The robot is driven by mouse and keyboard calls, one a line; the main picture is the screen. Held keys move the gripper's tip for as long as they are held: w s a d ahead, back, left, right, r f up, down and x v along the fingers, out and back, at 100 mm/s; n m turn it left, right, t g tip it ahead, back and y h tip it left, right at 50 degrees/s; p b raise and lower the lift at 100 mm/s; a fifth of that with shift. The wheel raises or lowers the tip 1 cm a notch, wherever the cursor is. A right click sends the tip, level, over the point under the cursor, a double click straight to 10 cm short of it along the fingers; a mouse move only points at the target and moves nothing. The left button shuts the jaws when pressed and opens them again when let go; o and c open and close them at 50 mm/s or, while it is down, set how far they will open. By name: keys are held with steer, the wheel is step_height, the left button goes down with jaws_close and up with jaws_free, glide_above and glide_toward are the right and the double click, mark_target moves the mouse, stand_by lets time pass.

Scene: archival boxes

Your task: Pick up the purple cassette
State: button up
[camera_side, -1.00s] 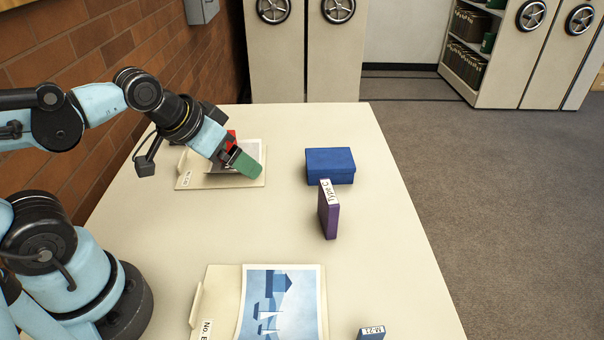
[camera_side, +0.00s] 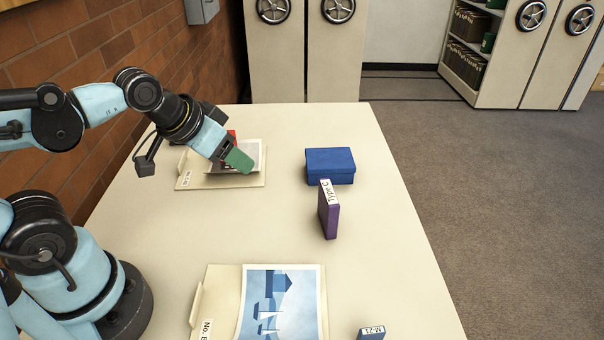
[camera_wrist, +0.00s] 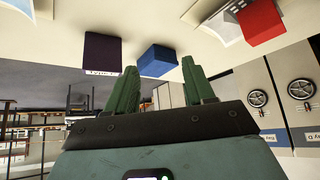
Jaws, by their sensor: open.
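The purple cassette (camera_side: 329,212) stands upright on the table right of centre, with a white label reading "Type C" on its top edge. It also shows in the wrist view (camera_wrist: 102,50), at the upper left. My gripper (camera_side: 240,160) is above the far-left tray, to the left of the cassette and well apart from it. In the wrist view my gripper (camera_wrist: 158,85) shows its two green fingers spread apart with nothing between them.
A blue box (camera_side: 330,166) stands just behind the cassette. A far tray (camera_side: 250,182) holds a picture, with a red object (camera_side: 232,134) beside my gripper. A near tray (camera_side: 215,285) holds a blue print (camera_side: 280,300). A small blue item (camera_side: 372,333) is at the front edge. The middle table is clear.

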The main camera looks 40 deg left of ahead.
steer(key=m, duration=0.1)
steer(key=m+y, duration=1.1)
steer(key=m, duration=1.3)
glide_toward(330, 193)
steer(key=shift+t, duration=0.4)
steer(key=x, duration=0.3)
steer(key=s+x, duration=0.1)
steer(key=x, duration=0.1)
steer(key=shift+w+a, duration=0.1)
steer(key=shift+a, duration=0.35)
steer(key=shift+w+d+f+x, duration=0.1)
steer(key=shift+x, duration=0.8)
steer(key=shift+w+d+f+x, duration=0.1)
steer(key=shift+x, duration=0.8)
steer(key=shift+d+f+x, duration=0.1)
steer(key=shift+x, duration=0.8)
steer(key=shift+r, duration=0.1)
jaws_close()
